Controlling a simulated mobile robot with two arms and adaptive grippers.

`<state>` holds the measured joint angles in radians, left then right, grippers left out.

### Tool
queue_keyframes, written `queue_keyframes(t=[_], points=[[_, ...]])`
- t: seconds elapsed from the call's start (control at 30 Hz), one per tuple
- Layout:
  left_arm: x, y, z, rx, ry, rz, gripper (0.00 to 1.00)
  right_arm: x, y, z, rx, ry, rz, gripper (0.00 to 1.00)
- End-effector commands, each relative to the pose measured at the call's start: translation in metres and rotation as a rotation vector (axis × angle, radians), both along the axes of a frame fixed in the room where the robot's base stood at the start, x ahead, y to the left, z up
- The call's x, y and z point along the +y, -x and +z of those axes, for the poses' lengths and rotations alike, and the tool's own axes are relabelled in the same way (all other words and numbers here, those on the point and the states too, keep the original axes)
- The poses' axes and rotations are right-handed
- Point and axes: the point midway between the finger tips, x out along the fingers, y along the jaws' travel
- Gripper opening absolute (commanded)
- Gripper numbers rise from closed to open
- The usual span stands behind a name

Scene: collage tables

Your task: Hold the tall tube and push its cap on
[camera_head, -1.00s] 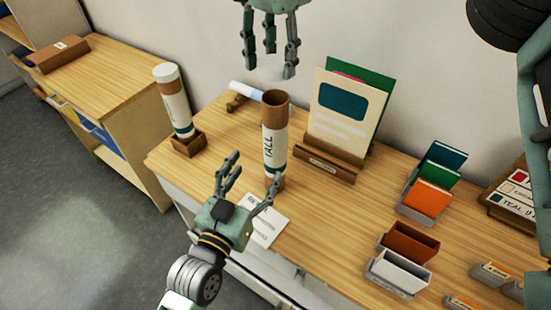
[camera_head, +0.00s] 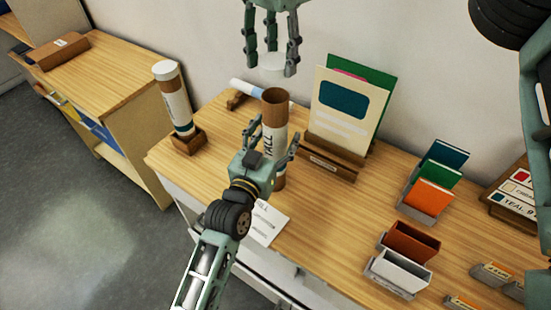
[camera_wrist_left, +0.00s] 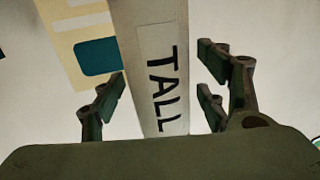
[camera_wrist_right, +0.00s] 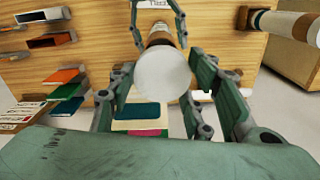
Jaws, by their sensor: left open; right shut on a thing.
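The tall tube (camera_head: 273,108) stands upright on the table, brown with an open top and a white label reading TALL. My left gripper (camera_head: 272,142) is open with its fingers on either side of the tube; the left wrist view shows the label (camera_wrist_left: 162,85) between the fingers, with a gap on each side. My right gripper (camera_head: 270,60) hangs above the tube, shut on a round white cap (camera_wrist_right: 164,76). The cap's pale edge (camera_head: 272,68) shows between its fingers in the head view, above and apart from the tube's rim.
A second, white-capped tube (camera_head: 174,95) stands in a wooden holder at left. A card stand (camera_head: 330,158) is close right of the tall tube. A lying tube (camera_head: 247,88) is behind. A paper (camera_head: 268,222) lies in front; card holders (camera_head: 425,205) stand at right.

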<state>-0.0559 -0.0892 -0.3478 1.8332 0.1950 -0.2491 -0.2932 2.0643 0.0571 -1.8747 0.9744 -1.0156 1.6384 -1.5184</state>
Motion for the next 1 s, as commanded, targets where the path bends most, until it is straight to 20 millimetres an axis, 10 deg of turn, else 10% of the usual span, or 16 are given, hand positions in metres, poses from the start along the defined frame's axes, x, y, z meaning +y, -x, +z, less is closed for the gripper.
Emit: queue_keyframes(t=[0.27, 1.0], points=[[-0.0002, -0.0005, 0.0000, 0.000, 0.001, 0.000, 0.67, 0.0000, 0.0000, 0.0000, 0.000, 0.000, 0.000, 0.34], [-0.0002, -0.0001, 0.0000, 0.000, 0.001, 0.000, 0.02, 0.0000, 0.0000, 0.0000, 0.000, 0.000, 0.000, 0.34]])
